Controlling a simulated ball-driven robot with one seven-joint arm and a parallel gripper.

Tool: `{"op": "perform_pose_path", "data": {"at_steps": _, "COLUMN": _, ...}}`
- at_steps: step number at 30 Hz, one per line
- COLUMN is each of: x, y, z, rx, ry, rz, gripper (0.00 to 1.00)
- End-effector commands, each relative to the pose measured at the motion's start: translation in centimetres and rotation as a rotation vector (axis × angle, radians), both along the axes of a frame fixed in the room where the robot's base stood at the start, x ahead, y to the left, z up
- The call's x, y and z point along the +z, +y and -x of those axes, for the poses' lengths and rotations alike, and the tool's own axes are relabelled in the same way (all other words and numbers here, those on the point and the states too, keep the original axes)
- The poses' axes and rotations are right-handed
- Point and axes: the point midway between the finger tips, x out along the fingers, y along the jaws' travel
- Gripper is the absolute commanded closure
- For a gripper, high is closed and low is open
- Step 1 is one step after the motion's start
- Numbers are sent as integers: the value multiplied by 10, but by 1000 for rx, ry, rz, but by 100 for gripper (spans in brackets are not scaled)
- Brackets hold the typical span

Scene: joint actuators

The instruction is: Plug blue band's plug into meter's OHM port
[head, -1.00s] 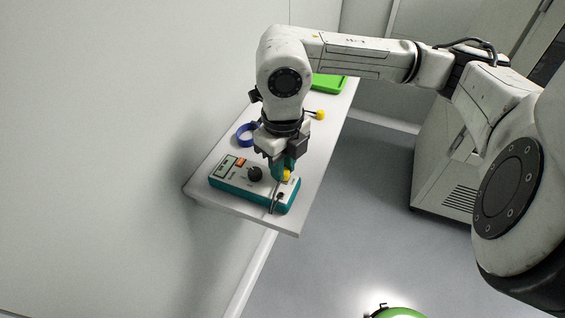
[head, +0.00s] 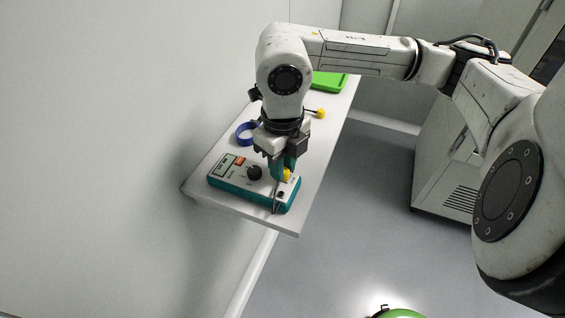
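The meter (head: 228,180), a teal box with a white top, a dark display and a black knob (head: 254,173), lies at the near end of the table. My gripper (head: 284,173) points down over the meter's right end. Whether the rod's tip is in a port cannot be told. A small dark port (head: 281,194) shows beside the rod. No blue band shows on this plug; port labels are too small to read.
A blue ring (head: 246,133) lies on the white table (head: 222,148) left of my gripper. Another yellow-headed piece with a dark rod (head: 319,113) lies behind to the right. A green tray (head: 328,82) is at the far end. The wall borders the table's left side.

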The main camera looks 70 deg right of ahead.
Motion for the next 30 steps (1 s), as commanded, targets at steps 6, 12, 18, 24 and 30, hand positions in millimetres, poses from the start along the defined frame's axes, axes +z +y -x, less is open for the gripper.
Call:
{"op": "perform_pose_path", "data": {"at_steps": 6, "x": 0, "y": 0, "z": 0, "rx": 0, "ry": 0, "rz": 0, "gripper": 55}}
{"op": "perform_pose_path", "data": {"at_steps": 12, "x": 0, "y": 0, "z": 0, "rx": 0, "ry": 1, "rz": 0, "gripper": 48}}
{"op": "perform_pose_path", "data": {"at_steps": 18, "x": 4, "y": 0, "z": 0, "rx": 0, "ry": 0, "rz": 0, "gripper": 48}}
{"op": "perform_pose_path", "data": {"at_steps": 24, "x": 33, "y": -1, "z": 0, "rx": 2, "ry": -1, "rz": 4, "gripper": 48}}
{"op": "perform_pose_path", "data": {"at_steps": 30, "x": 72, "y": -1, "z": -1, "rx": 1, "ry": -1, "rz": 5, "gripper": 48}}
